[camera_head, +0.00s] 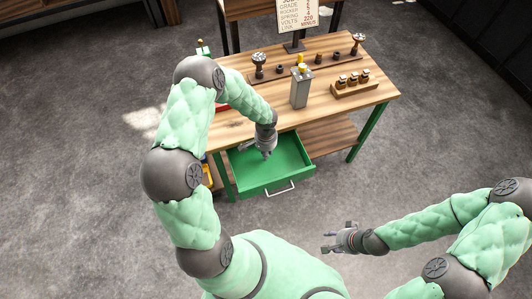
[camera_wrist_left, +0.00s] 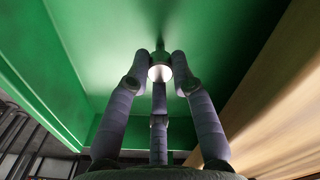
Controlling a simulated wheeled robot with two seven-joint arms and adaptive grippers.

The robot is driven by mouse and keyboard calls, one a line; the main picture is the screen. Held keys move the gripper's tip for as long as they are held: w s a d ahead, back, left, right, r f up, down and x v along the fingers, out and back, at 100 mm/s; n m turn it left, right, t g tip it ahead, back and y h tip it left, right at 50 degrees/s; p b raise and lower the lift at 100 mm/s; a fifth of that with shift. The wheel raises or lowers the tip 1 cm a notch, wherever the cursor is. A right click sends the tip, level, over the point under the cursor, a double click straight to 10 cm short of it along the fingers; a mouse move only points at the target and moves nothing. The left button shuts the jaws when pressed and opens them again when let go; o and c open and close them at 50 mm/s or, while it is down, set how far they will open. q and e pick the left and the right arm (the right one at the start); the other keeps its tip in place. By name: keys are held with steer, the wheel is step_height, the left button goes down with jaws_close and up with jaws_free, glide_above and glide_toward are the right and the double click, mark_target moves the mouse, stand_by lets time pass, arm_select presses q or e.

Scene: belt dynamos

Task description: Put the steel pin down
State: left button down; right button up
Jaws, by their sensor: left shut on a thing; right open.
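The steel pin (camera_wrist_left: 160,73) shows in the left wrist view as a bright round end between my fingertips. My left gripper (camera_head: 266,154) is shut on it, inside the open green drawer (camera_head: 262,186) of the workbench. The fingers also show in the left wrist view (camera_wrist_left: 160,64), with the green drawer floor beyond them. Most of the pin is hidden, and I cannot tell whether it touches the floor. My right gripper (camera_head: 327,243) is open and empty, out in front of the bench.
The wooden workbench top (camera_head: 335,105) stands above the drawer. It holds a grey block with a yellow top (camera_head: 301,87), a wooden rack with several small parts (camera_head: 354,86), a row of knobs and a sign (camera_head: 299,14). The drawer around my gripper looks empty.

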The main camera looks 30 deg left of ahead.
arm_select(q)
steer(key=c, duration=1.1)
jaws_free()
steer(key=shift+f, duration=0.1)
steer(key=shift+o, duration=0.2)
steer(key=shift+r, duration=0.2)
step_height(320, 180, up, 12)
steer(key=p, duration=0.4)
steer(key=shift+p, duration=0.35)
